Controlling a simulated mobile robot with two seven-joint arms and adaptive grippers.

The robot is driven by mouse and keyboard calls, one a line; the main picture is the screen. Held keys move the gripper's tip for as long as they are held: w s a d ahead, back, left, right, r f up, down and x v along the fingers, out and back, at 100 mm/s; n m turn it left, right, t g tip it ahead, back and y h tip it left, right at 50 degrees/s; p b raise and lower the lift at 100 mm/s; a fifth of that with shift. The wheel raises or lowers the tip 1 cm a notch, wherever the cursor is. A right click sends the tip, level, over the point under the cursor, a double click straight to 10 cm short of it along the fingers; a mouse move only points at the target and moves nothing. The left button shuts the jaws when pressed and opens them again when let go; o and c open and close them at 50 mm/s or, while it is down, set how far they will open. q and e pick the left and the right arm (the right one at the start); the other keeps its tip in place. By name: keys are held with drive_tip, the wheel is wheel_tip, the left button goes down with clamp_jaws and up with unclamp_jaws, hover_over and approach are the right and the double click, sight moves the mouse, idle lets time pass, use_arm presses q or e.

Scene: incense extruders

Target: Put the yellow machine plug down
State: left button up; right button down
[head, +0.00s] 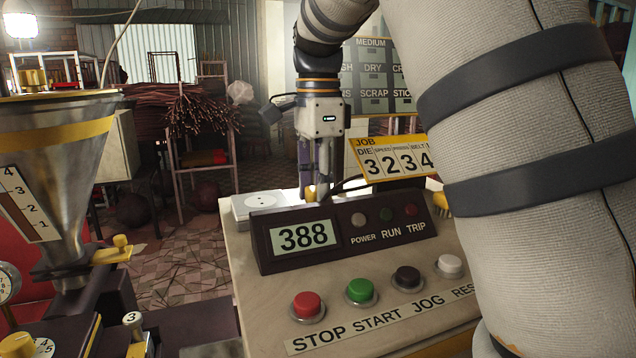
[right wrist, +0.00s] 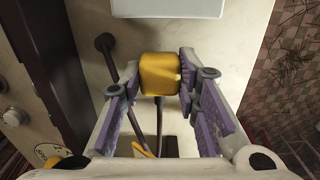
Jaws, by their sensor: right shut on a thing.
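The yellow machine plug (right wrist: 160,73) is a small rounded block with a dark cable. My right gripper (right wrist: 158,82) is shut on it, with a purple finger pad at each side. In the head view my right gripper (head: 316,188) points down behind the dark display panel, and a bit of the yellow plug (head: 310,192) shows at its tips. The plug is over the cream console top (right wrist: 230,45); I cannot tell whether it touches. A white socket block (head: 263,202) sits left of the gripper and also shows beyond the plug in the right wrist view (right wrist: 166,8). My left gripper is out of view.
The dark panel (head: 345,236) reading 388 stands in front of the gripper. Red (head: 307,305), green (head: 361,290) and other buttons line the console front. A yellow job sign (head: 394,160) stands to the right. A metal hopper (head: 60,165) is at the left.

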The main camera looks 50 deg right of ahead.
drive_tip(key=shift+f, duration=0.25)
drive_tip(key=c, duration=1.2)
unclamp_jaws()
wheel_tip(320, 180, up, 13)
drive_tip(key=shift+r+b, duration=0.1)
drive_tip(key=shift+b, duration=0.2)
